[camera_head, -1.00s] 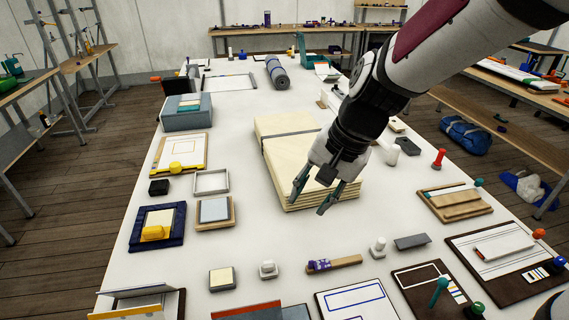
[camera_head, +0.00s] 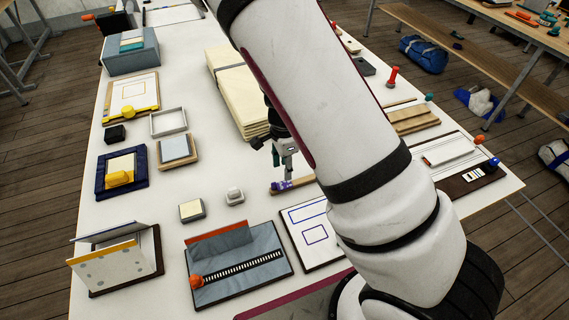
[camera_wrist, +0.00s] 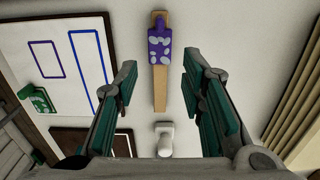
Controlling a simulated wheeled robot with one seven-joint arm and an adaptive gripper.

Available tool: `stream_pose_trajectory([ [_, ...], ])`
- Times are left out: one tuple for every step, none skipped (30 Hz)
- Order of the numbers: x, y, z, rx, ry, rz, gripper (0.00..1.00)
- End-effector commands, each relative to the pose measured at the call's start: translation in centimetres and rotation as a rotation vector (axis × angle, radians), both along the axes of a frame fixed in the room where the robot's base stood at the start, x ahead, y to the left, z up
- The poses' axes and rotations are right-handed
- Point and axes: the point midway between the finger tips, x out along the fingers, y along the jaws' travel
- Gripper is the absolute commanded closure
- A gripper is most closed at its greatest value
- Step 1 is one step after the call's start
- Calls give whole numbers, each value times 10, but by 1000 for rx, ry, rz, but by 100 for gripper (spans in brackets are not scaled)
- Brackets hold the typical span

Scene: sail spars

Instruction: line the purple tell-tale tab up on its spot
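The purple tab (camera_wrist: 159,45), with pale patches, lies across one end of a narrow wooden strip (camera_wrist: 160,92) on the white table. In the head view the tab (camera_head: 281,186) shows just below my gripper (camera_head: 284,160), beside my arm, which hides part of the strip. My gripper (camera_wrist: 158,75) is open and empty in the wrist view. Its teal-padded fingers stand apart on either side of the strip, and the tab lies beyond the fingertips. A white board with blue outlined rectangles (camera_wrist: 50,78) lies to the left; it also shows in the head view (camera_head: 300,214), partly behind my arm.
A small white knobbed piece (camera_wrist: 164,138) stands near the strip's other end. A stack of cream sheets (camera_head: 236,96) lies behind my gripper. A grey panel with an orange knob (camera_head: 240,268) and a grey-sided pad (camera_head: 191,210) lie to the left. Bare table surrounds the strip.

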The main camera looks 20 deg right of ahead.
Motion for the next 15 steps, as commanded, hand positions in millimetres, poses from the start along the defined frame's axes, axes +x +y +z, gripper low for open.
stream_pose_trajectory([
  [1, 0, -2, 0, 1, 0, 63],
  [1, 0, -4, 1, 1, 0, 63],
  [1, 0, -6, 1, 1, 0, 63],
  [1, 0, -9, 1, 2, 1, 63],
  [1, 0, -11, 2, 2, 2, 63],
  [1, 1, -15, 2, 3, 1, 63],
  [1, 1, -18, 2, 4, 1, 63],
  [1, 0, -21, 1, 4, 1, 63],
  [1, 0, -26, 1, 3, 1, 63],
  [2, 0, -30, 2, 3, 0, 63],
  [2, 0, -34, 3, 4, 2, 63],
  [1, 0, -39, 2, 3, 0, 63],
  [1, 0, -43, 1, 4, 0, 63],
  [2, 0, -48, 2, 3, 0, 63],
  [2, 0, -53, 3, 3, 1, 63],
])
